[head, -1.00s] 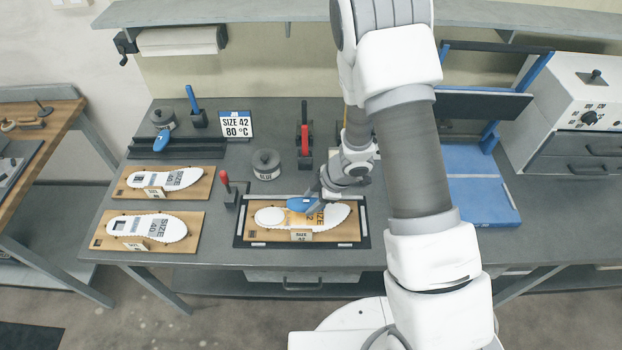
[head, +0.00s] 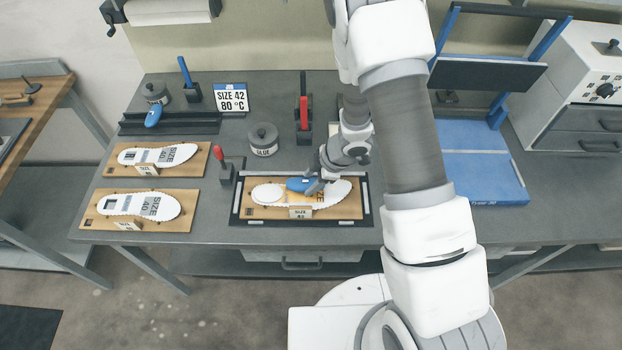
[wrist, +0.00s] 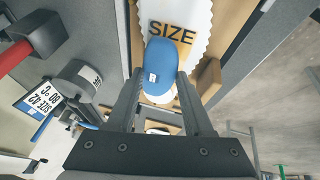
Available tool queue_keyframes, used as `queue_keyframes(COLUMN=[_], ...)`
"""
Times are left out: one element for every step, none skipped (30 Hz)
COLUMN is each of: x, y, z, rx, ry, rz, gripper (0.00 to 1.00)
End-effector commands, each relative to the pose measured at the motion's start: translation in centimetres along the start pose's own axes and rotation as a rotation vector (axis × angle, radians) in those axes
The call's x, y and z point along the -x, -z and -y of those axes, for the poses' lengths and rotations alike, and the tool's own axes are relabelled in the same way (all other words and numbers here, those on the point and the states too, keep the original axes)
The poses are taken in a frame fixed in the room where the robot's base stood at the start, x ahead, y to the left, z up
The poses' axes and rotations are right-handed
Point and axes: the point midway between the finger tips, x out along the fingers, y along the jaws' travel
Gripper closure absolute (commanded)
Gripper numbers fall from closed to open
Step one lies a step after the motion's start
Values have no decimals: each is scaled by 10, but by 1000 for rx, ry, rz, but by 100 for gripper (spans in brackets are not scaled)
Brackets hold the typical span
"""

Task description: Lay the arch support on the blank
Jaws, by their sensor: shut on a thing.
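The blue arch support (head: 300,185) is held over the middle of the white blank (head: 330,194) on the size 42 board. In the wrist view the arch support (wrist: 162,72), marked R, sits between the fingers of my gripper (wrist: 163,85), which is shut on it. It covers part of the blank (wrist: 183,18) below the word SIZE. Whether it touches the blank or is a little above it, I cannot tell. The board (head: 258,211) lies in a dark frame (head: 234,208) on the bench.
Two other boards with white blanks, an upper (head: 205,150) and a lower (head: 185,220), lie to the left. A blue press bed (head: 480,180) is to the right. A second blue support (head: 153,117) lies at the back left.

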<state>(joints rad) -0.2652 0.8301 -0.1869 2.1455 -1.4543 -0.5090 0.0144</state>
Motion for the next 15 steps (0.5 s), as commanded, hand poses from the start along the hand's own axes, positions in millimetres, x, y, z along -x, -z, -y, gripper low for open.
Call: queue_keyframes(x=[-6,-7,-8,-9,-9,-9,-9,-9,-8,-8,-8,-8,-8,-8,-8], y=[-2,-3,-3,-4,-4,-4,-4,-4,-4,-4,-4,-4,-4,-4,-4], z=[1,2,2,2,2,2,2,2,2,2,2,2,2,2,2], rx=[0,0,0,0,0,0,0,0,0,0,0,0,0,0,0], ry=[0,0,0,0,0,0,0,0,0,0,0,0,0,0,0], rz=[0,0,0,0,0,0,0,0,0,0,0,0,0,0,0], gripper=[100,100,100,100,100,100,100,100,100,100,100,100,100,45,38])
